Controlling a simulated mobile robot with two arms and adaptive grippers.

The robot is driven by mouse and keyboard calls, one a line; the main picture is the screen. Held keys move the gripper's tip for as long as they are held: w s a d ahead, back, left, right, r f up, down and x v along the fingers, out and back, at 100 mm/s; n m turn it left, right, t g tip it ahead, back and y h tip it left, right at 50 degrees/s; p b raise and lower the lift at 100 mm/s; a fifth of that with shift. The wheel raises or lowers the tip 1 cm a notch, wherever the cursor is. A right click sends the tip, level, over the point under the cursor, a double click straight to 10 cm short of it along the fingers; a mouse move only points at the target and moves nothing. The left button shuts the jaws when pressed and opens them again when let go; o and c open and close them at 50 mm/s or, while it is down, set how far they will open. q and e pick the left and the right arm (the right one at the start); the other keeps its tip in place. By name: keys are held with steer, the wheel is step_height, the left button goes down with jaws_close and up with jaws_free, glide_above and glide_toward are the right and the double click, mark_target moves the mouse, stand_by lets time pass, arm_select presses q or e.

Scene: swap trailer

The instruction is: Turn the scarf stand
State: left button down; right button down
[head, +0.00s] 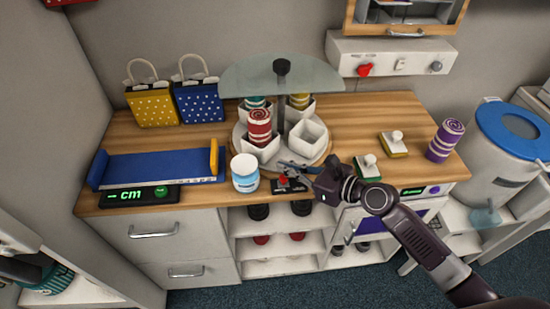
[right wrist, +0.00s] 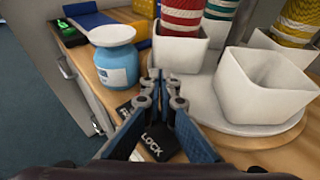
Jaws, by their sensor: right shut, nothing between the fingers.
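The scarf stand is a round white turntable (head: 240,139) with a dark central post (head: 281,100) and a clear half-round panel at its top. White square cups stand on it. A red striped roll (head: 258,126), a teal one (head: 255,103) and a yellow one (head: 299,101) sit in cups; the front right cup (head: 308,136) is empty and also shows in the right wrist view (right wrist: 262,85). A black plate marked LOCK (right wrist: 157,140) lies at the stand's front. My right gripper (head: 287,168) is shut and empty above it, close to the turntable's front rim; contact is unclear.
A white-and-blue jar (head: 245,174) stands just left of my right gripper. A blue tray (head: 155,168) and a cm display (head: 140,195) are further left. Two stamps (head: 367,166) (head: 394,144) and a purple roll (head: 444,141) stand right. Gift bags (head: 198,101) are behind.

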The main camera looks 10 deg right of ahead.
mark_target(263, 158)
steer(key=shift+w+a+p, duration=0.3)
steer(key=shift+w+a, duration=1)
steer(key=shift+a, duration=0.05)
steer(key=shift+a+r, duration=0.1)
steer(key=shift+w+a+r+p, duration=0.15)
steer(key=shift+a+p, duration=0.35)
steer(key=shift+p, duration=0.25)
steer(key=shift+w+a+p, duration=0.35)
steer(key=shift+a+p, duration=0.4)
steer(key=shift+a, duration=0.15)
steer(key=shift+w+a+p, duration=0.3)
steer(key=shift+a+p, duration=0.05)
steer(key=shift+a, duration=0.15)
steer(key=shift+w+a+p, duration=0.3)
steer(key=shift+a, duration=0.2)
steer(key=shift+p+x, duration=0.3)
steer(key=shift+x, duration=0.65)
steer(key=shift+a+r, duration=0.1)
steer(key=shift+a, duration=0.05)
